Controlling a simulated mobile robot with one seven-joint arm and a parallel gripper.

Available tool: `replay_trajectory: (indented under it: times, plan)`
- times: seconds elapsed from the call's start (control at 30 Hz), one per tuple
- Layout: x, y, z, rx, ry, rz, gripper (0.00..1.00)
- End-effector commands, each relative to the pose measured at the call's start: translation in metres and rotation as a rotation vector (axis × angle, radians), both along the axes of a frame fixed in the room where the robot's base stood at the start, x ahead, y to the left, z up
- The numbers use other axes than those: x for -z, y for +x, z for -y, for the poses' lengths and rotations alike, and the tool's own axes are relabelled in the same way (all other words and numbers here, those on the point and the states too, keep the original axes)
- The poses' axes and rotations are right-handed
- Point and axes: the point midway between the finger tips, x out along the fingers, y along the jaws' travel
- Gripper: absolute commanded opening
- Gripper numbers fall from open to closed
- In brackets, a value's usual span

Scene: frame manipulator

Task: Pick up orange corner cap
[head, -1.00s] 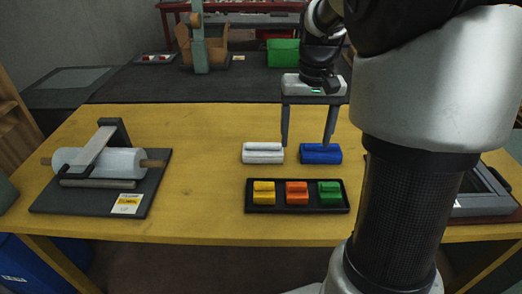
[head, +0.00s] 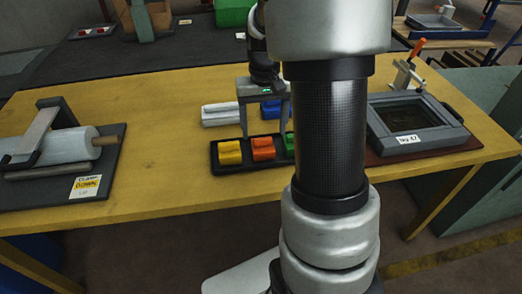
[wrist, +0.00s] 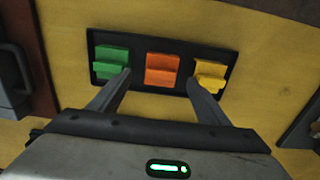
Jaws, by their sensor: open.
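The orange corner cap (head: 263,149) sits in the middle of a black tray (head: 215,166) on the yellow table, between a yellow cap (head: 230,153) and a green cap (head: 290,146). My arm partly hides the green cap in the head view. My gripper (head: 265,134) is open and empty, above the tray. In the wrist view the orange cap (wrist: 161,69) shows between the two spread fingers (wrist: 160,78), a little beyond the tips. There the green cap (wrist: 111,63) is left and the yellow cap (wrist: 209,75) right, each close to a fingertip in the picture.
A white block (head: 220,114) and a blue block (head: 271,110) lie behind the tray. A roll on a dark clamp board (head: 60,185) is at the left. A grey frame (head: 418,127) on a reddish mat is at the right. Bare table lies between the clamp board and the tray.

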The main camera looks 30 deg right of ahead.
Motion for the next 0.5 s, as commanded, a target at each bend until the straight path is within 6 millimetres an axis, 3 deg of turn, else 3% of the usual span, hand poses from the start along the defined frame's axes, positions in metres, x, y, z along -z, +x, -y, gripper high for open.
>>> replay_trajectory:
  times: [0.4,0.5]
  plan:
    - [0.050,-0.005,-0.004,0.001,0.001,-0.002,0.70]
    - [0.052,-0.004,-0.004,0.001,0.000,0.000,0.70]
